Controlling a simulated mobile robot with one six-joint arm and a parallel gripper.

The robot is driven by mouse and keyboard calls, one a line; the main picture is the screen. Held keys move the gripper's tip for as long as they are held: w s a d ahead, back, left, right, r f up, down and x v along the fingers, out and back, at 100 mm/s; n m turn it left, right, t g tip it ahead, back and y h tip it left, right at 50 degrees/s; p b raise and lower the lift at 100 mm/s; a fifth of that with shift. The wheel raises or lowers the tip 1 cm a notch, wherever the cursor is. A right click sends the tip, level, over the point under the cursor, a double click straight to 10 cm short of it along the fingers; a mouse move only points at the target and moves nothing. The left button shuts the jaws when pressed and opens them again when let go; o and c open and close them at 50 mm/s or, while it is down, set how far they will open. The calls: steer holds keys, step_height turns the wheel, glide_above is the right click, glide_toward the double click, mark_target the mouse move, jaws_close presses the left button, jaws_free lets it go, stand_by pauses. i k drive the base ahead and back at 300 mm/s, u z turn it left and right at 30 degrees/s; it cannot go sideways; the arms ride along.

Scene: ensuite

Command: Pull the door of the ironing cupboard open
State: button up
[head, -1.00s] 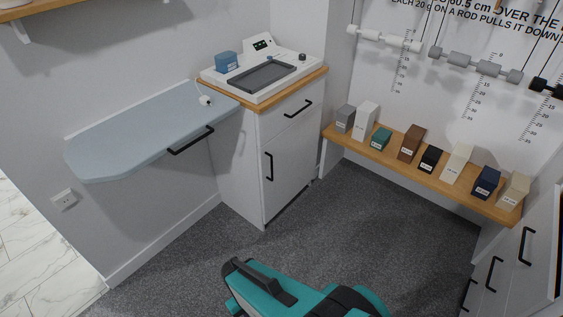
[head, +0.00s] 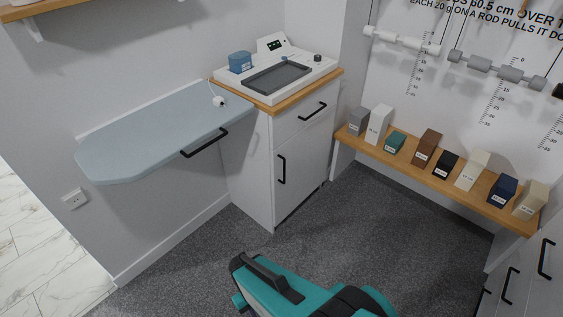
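A white cupboard (head: 258,178) stands in the corner beside the pale blue ironing board (head: 150,145). Its front has a drawer (head: 300,118) above a door (head: 303,170). The door looks shut flush, with a vertical black handle (head: 281,169) near its left edge. The drawer has its own black handle (head: 312,112) and looks shut. Teal and black parts of my arm show at the bottom, apart from the cupboard, with dark floor between. My gripper's fingertips do not show.
The ironing board juts from the wall left of the cupboard, with a black handle (head: 204,143) on its edge. A low wooden shelf (head: 405,165) with several small boxes is on the right. Grey drawers (head: 520,285) stand at lower right. Dark carpet (head: 380,230) before the cupboard is clear.

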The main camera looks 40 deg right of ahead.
mark_target(298, 165)
steer(key=i, duration=0.85)
steer(key=z, duration=0.05)
